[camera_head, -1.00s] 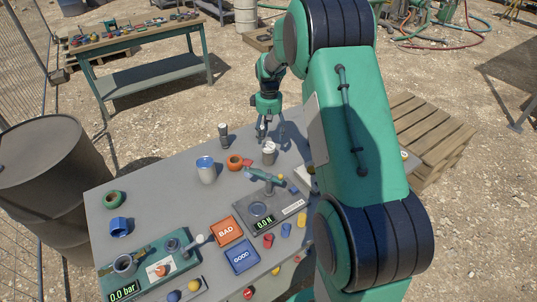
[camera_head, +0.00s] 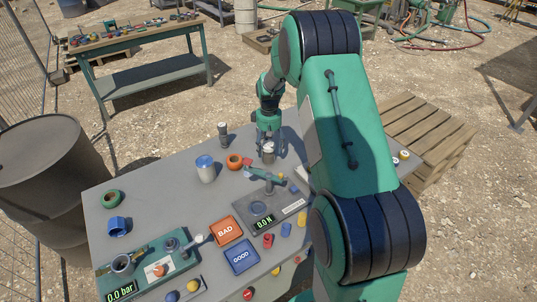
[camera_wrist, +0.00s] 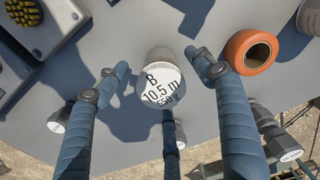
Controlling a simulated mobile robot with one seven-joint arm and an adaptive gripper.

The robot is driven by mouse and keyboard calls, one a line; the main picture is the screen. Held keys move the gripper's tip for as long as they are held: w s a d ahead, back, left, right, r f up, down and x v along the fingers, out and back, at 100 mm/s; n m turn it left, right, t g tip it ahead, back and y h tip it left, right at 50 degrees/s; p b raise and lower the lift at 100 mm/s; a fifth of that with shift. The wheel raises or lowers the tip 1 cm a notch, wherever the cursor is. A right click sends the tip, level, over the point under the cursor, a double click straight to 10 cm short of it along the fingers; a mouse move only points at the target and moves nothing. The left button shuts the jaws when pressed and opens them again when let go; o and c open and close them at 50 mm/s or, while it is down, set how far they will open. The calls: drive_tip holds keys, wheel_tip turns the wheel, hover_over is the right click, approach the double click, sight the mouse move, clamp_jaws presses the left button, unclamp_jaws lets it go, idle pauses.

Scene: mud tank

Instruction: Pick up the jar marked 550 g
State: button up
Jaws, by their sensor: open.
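The white-lidded jar (camera_wrist: 162,85) shows in the wrist view with its lid reading B, 10.5 m and what looks like 550 g. It stands upright on the grey table. My gripper (camera_wrist: 157,74) is open, with its blue-grey fingers on the left and right of the jar and gaps to it. Another finger part shows below the jar. In the head view my gripper (camera_head: 268,140) points down over the same jar (camera_head: 268,156), which its fingers partly hide.
An orange ring (camera_wrist: 250,52) lies right of the jar. A blue-lidded white cup (camera_head: 205,168) and a dark jar (camera_head: 223,132) stand to the left in the head view. A test stand (camera_head: 265,208) is in front. Several marked lids show low in the wrist view.

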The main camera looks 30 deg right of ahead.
sight(269, 155)
drive_tip(key=shift+f, duration=0.25)
drive_tip(key=shift+w+f+b, duration=0.1)
drive_tip(key=shift+f+b, duration=0.65)
drive_tip(key=shift+f, duration=1.8)
drive_tip(key=c, duration=1.7)
clamp_jaws()
drive_tip(key=shift+r, duration=0.15)
drive_tip(key=shift+r+p, duration=1.05)
drive_tip(key=shift+r, duration=3.85)
